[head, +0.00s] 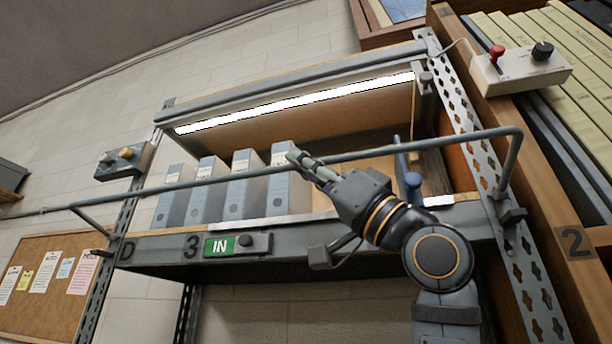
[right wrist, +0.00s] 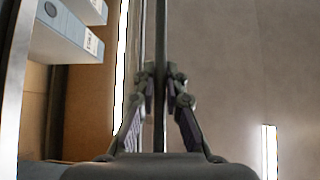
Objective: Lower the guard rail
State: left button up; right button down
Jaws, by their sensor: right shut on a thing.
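The guard rail (head: 440,143) is a long grey bar across the front of the shelf, above the shelf edge and in front of the grey box files. Bent end arms join it to the rack posts at both sides. My right gripper (head: 312,166) is at the middle of the rail, shut on it. In the right wrist view the rail (right wrist: 160,30) runs upright between the fingers of the right gripper (right wrist: 161,85). The fingers hide a short part of the rail. My left gripper is not in view.
Several box files (head: 248,190) stand on the shelf under a lit lamp strip (head: 290,103). A blue upright object (head: 407,178) stands near the right end. The shelf edge (head: 150,250) carries a green IN sign (head: 219,246). A switch box (head: 520,70) sits on the wooden cabinet at right.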

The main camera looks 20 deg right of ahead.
notch_tip(320, 180, down, 12)
jog(key=w+d+n+g+y+b, duration=0.1)
jog(key=w+n+g+y+b, duration=0.1)
jog(key=n+g, duration=0.8)
jog(key=shift+d+n+y+b, duration=0.3)
jog(key=shift+n+y+b, duration=0.5)
jog(key=shift+n+y, duration=0.25)
jog(key=shift+w, duration=0.15)
jog(key=c, duration=1.4)
grip_release()
jog(key=shift+d, duration=0.1)
